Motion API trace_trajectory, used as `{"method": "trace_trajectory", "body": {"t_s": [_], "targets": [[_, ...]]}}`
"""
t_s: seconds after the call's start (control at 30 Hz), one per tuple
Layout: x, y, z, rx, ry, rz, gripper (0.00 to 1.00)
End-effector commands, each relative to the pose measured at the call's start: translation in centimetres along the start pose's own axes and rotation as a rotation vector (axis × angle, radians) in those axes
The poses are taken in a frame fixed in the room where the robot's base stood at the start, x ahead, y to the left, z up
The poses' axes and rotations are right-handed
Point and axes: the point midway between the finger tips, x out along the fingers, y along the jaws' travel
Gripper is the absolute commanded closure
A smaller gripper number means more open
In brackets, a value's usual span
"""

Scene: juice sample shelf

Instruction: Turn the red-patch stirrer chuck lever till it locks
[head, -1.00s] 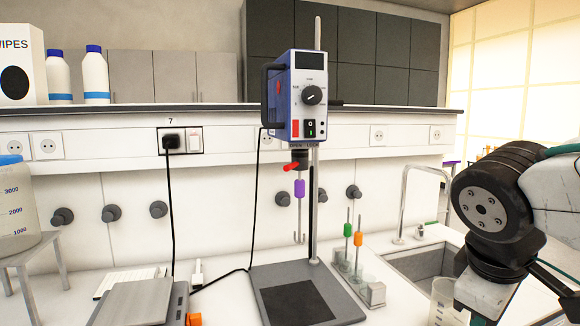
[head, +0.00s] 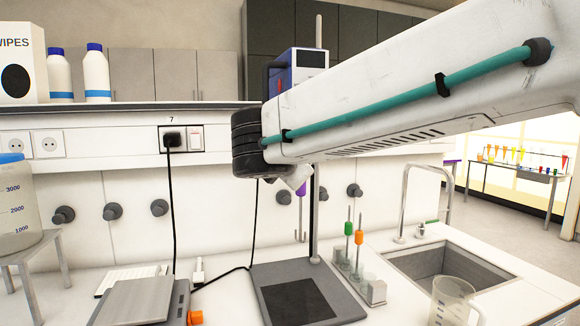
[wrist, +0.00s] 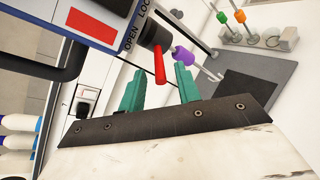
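The blue overhead stirrer (head: 311,60) stands on its post behind my arm in the head view, which hides its knob, chuck and lever. In the wrist view, the stirrer's face shows a red patch (wrist: 97,25) and the words OPEN and LOCK. Below the words is the dark chuck (wrist: 152,33) with its red lever (wrist: 160,66). A purple sleeve (wrist: 184,57) is on the shaft beyond. My gripper (wrist: 159,70) is open, its teal fingers apart. The lever's end appears between the fingertips; I cannot tell whether they touch it.
The stirrer's base plate (head: 272,272) stands on the white bench. A rack (head: 376,291) with green and orange stirrers is right of it, then a sink (head: 460,262) and clear beaker (head: 452,300). A balance (head: 140,302) is at left. Black cables hang behind.

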Motion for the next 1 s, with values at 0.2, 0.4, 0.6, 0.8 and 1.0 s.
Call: {"method": "trace_trajectory", "body": {"t_s": [0.2,0.4,0.6,0.8,1.0], "targets": [[2.1,0.0,0.1,0.001,-0.001,-0.001,0.67],[2.4,0.0,0.1,0.002,0.000,0.000,0.67],[2.4,0.0,0.1,0.002,0.000,-0.001,0.95],[2.4,0.0,0.0,0.002,0.000,0.000,1.00],[1.7,0.7,-0.9,-0.012,0.031,0.035,1.00]]}}
